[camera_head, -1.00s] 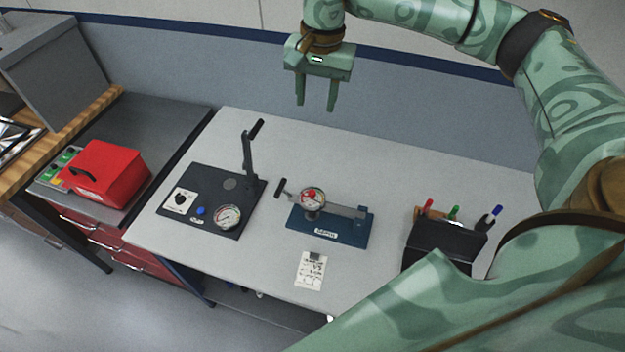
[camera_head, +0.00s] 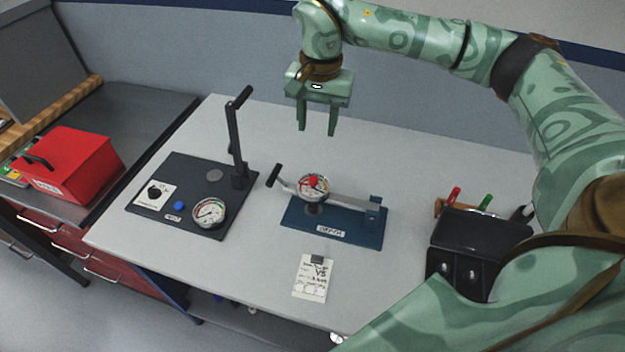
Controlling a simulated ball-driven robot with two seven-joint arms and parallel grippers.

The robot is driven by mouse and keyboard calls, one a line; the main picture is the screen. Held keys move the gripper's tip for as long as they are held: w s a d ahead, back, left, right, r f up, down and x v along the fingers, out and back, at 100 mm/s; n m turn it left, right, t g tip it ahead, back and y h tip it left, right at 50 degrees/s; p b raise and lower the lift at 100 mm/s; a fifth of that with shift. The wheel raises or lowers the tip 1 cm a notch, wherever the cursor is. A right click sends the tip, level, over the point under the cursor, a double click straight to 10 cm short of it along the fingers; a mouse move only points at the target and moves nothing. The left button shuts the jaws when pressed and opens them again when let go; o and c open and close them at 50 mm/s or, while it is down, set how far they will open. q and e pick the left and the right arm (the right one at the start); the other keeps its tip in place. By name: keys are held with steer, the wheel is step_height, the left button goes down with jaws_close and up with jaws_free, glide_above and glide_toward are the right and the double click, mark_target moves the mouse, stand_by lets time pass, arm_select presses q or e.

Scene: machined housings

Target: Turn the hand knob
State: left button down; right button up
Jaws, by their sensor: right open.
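A small black knob (camera_head: 154,192) sits on a white plate at the left of a dark panel (camera_head: 183,168) on the bench. The panel also carries a blue button (camera_head: 179,206), a round gauge (camera_head: 208,212) and an upright lever (camera_head: 234,140) with a black handle. My right gripper (camera_head: 318,132) is open and empty, with its fingers pointing down. It is above the back of the bench, to the right of the panel and well apart from the knob. My left gripper is not in view.
A blue depth fixture (camera_head: 350,226) with a dial and a black-ended arm stands right of the panel. A paper card (camera_head: 312,279) lies in front. A black holder (camera_head: 470,242) with pens stands at the right. A red box (camera_head: 70,165) is at the left.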

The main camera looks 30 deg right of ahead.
mark_target(314, 178)
steer(key=f+b, duration=0.1)
steer(key=f, duration=0.6)
steer(key=f+b, duration=0.1)
steer(key=f, duration=0.7)
steer(key=shift+w+a+f, duration=0.15)
steer(key=shift+a, duration=0.05)
jaws_close()
